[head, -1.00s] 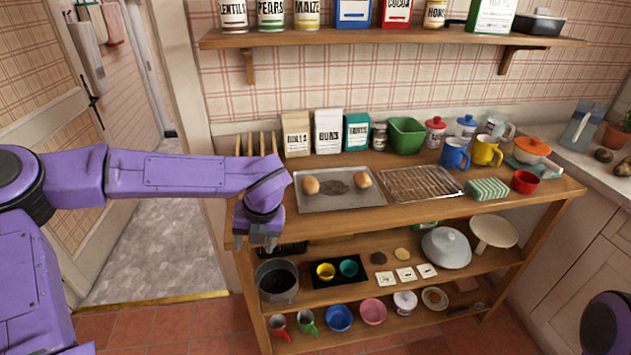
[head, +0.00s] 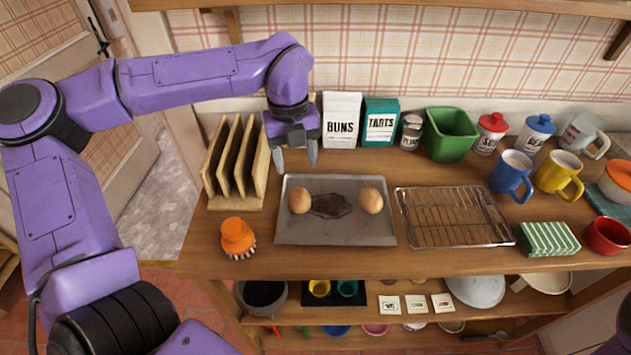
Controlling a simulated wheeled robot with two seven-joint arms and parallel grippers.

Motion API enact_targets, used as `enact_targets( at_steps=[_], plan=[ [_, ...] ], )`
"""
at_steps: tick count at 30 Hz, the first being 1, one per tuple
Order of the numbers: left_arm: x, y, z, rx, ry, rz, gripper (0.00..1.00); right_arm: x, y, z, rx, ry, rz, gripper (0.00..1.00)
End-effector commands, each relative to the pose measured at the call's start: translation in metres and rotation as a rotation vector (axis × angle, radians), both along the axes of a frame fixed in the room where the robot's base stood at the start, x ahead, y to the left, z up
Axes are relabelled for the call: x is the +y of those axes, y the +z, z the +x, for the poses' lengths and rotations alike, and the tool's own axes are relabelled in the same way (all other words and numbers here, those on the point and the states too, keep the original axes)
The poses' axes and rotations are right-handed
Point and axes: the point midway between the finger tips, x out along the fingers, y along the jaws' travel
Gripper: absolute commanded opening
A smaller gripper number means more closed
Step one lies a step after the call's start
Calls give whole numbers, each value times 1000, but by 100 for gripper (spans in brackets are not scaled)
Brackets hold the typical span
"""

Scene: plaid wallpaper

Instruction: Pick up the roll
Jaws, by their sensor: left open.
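Two round brown rolls lie on a grey metal baking tray (head: 334,232) on the wooden worktop. The left roll (head: 299,201) is near the tray's left side, and the right roll (head: 371,201) is toward its right side. A dark burnt patch (head: 331,205) lies between them. My left gripper (head: 296,163) is open and empty, fingers pointing down, above the tray's back left edge. It is behind the left roll and apart from it. My right gripper is not in view.
A wire cooling rack (head: 455,217) lies right of the tray. A wooden rack (head: 236,165) and an orange-handled brush (head: 238,238) stand left of it. Cartons, a green tub (head: 450,134) and mugs line the back. A shelf overhangs above.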

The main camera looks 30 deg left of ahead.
Motion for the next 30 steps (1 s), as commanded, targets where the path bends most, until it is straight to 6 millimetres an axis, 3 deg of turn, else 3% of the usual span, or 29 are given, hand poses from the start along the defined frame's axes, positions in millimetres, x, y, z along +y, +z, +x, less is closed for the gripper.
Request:
enact_targets(
  at_steps=[18,26,29,30],
  plan=[
    [-10,-98,0,6,-5,0,60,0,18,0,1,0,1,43],
    [-10,-103,0,3,-3,0,60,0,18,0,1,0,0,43],
    [-10,-103,0,3,-3,0,27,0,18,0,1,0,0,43],
    [-10,-103,0,3,-3,0,22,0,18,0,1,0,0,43]
  ],
)
